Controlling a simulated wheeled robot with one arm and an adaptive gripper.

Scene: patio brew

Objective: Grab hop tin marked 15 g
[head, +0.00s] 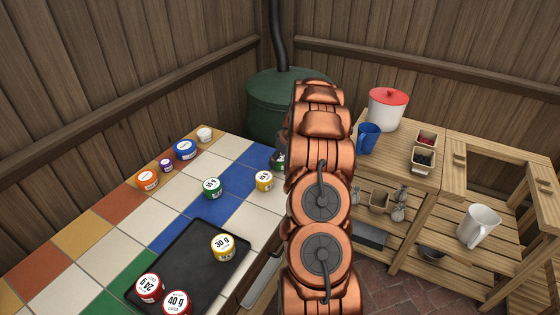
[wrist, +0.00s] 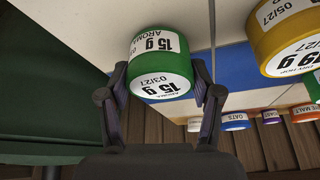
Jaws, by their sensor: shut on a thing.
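A green tin (wrist: 160,62) with a white label reading 15 g, AROMA and 03/27 sits between the fingers of my gripper (wrist: 160,95) in the wrist view. The fingers are shut on its sides. In the head view my arm hides most of the gripper, and only a sliver of the green tin (head: 281,159) shows at the arm's left edge. I cannot tell whether the tin touches the counter. A yellow tin (head: 264,181) stands near it on the tiles, and it also shows large in the wrist view (wrist: 284,42).
Another green tin (head: 212,188) stands on the tiled counter (head: 180,215). A black tray (head: 188,262) holds a yellow 30 g tin (head: 222,247) and two red tins (head: 150,287). Several ingredient tubs line the back edge. A green barrel (head: 265,110) stands behind; a wooden bench (head: 440,180) is right.

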